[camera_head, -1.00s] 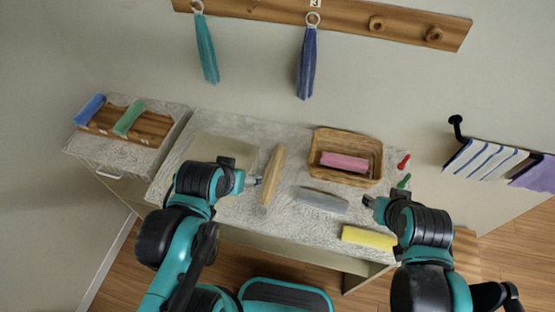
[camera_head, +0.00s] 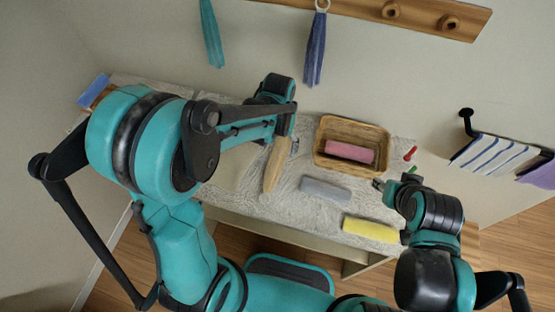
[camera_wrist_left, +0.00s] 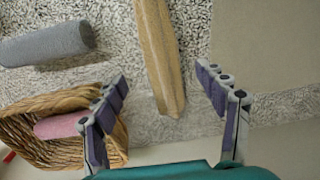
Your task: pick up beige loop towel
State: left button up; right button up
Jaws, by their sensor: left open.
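The beige loop towel (camera_head: 273,168) lies as a long narrow strip on the speckled table top, left of the grey rolled towel. Its upper end in the head view is partly hidden by my left arm. In the left wrist view the towel (camera_wrist_left: 155,40) runs between the fingers, with a gap on each side. My left gripper (camera_wrist_left: 161,76) is open and empty above the towel. In the head view the left gripper (camera_head: 294,146) is at the towel's far end. My right gripper (camera_head: 380,184) is near the table's right side; its fingers are too small to judge.
A wicker basket (camera_head: 322,160) holds a pink roll (camera_head: 349,152). The grey roll (camera_head: 325,190) and a yellow roll (camera_head: 371,229) lie in front of it. A beige flat mat (camera_wrist_left: 265,40) lies beside the towel. Teal (camera_head: 211,35) and blue (camera_head: 314,50) towels hang on the wall.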

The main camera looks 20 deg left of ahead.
aim_at(277, 158)
pick_arm(q)
notch_tip(277, 158, down, 6)
jog(key=shift+s+b, duration=0.15)
jog(key=shift+b, duration=0.9)
jog(key=c, duration=1.3)
